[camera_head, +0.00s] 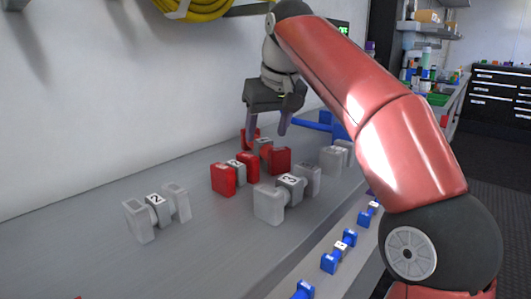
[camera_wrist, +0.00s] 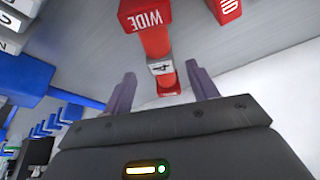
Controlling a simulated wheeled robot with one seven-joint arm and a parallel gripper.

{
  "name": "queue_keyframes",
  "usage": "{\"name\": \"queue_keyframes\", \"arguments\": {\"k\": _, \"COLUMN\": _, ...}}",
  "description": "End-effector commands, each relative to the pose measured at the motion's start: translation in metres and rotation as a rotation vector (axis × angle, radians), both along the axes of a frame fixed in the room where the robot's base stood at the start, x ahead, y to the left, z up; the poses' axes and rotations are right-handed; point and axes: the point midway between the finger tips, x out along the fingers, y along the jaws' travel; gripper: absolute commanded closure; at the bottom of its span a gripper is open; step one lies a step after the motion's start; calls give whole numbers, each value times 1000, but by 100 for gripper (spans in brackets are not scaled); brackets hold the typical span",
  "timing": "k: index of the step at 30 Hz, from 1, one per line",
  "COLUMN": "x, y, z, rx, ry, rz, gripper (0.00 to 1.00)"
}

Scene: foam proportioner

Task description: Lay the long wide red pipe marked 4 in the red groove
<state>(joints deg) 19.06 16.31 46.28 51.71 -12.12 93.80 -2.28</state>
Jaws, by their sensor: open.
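A red pipe with block ends and a pale middle band (camera_head: 264,142) lies on the grey bench below my gripper (camera_head: 267,128). In the wrist view, one end block of the red pipe (camera_wrist: 146,15) reads WIDE and its pale band carries a 4. My gripper (camera_wrist: 162,84) is open and empty, with its fingers on either side of the far part of the pipe in that view. In the head view the fingertips are close to the pipe; whether they touch it is unclear. I cannot make out the red groove.
A shorter red pipe marked 2 (camera_head: 233,166) lies close by. Grey pipes marked 2 (camera_head: 155,208) and 3 (camera_head: 288,186) lie nearer. Blue pieces (camera_head: 338,252) line the front edge, and a blue part (camera_head: 338,127) stands behind. The bench at left is clear up to the wall.

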Motion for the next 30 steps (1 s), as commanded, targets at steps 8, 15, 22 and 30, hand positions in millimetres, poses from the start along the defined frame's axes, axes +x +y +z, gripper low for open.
{"name": "queue_keyframes", "arguments": {"k": 8, "x": 11, "y": 7, "z": -40, "rx": 1, "ry": 2, "rz": -1, "gripper": 42}}
{"name": "queue_keyframes", "arguments": {"k": 15, "x": 14, "y": 8, "z": -42, "rx": 1, "ry": 0, "rz": -3, "gripper": 42}}
{"name": "queue_keyframes", "arguments": {"k": 22, "x": 14, "y": 8, "z": -42, "rx": 1, "ry": 0, "rz": -3, "gripper": 68}}
{"name": "queue_keyframes", "arguments": {"k": 30, "x": 14, "y": 8, "z": -42, "rx": 2, "ry": -1, "rz": -3, "gripper": 100}}
